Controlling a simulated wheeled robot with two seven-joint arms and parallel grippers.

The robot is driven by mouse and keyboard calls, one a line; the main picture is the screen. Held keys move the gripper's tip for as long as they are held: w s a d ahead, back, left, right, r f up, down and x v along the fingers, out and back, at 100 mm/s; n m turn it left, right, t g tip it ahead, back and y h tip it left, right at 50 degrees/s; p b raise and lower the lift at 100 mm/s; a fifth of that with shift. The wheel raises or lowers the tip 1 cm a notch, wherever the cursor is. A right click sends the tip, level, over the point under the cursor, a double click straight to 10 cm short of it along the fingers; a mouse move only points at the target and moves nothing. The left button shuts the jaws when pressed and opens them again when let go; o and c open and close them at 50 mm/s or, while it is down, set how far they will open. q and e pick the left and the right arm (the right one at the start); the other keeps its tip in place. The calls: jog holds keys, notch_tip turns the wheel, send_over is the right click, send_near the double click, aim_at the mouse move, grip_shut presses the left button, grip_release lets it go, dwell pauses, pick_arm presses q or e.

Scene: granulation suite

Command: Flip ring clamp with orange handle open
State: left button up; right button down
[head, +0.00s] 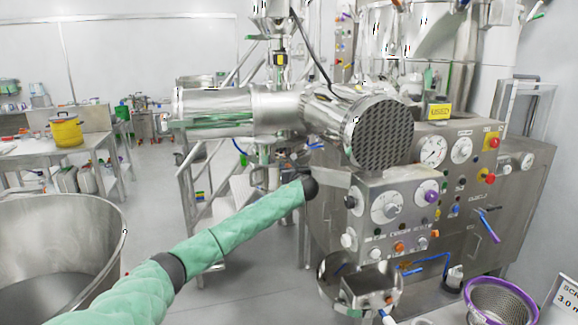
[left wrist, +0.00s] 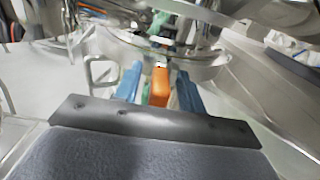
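The orange handle (left wrist: 160,88) of the ring clamp shows in the left wrist view. It stands between the two blue fingers of my left gripper (left wrist: 158,84). The fingers are apart, with narrow gaps on both sides of the handle, so the gripper looks open around it. Shiny curved metal (left wrist: 190,68) lies just beyond the fingertips; I cannot tell clearly which part of it is the clamp band. In the head view my green-sleeved left arm reaches to below the horizontal steel cylinder, and the handle cannot be made out there. My right gripper is not in view.
The steel cylinder with a dark patterned end (head: 382,134) hangs above and right of my wrist. A control cabinet with dials (head: 395,208) stands to the right. A large steel bowl (head: 75,215) is at the left. A purple-rimmed sieve (head: 500,300) is at lower right.

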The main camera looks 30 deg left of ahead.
aim_at(272, 167)
pick_arm(q)
jog(key=shift+w+a, duration=0.1)
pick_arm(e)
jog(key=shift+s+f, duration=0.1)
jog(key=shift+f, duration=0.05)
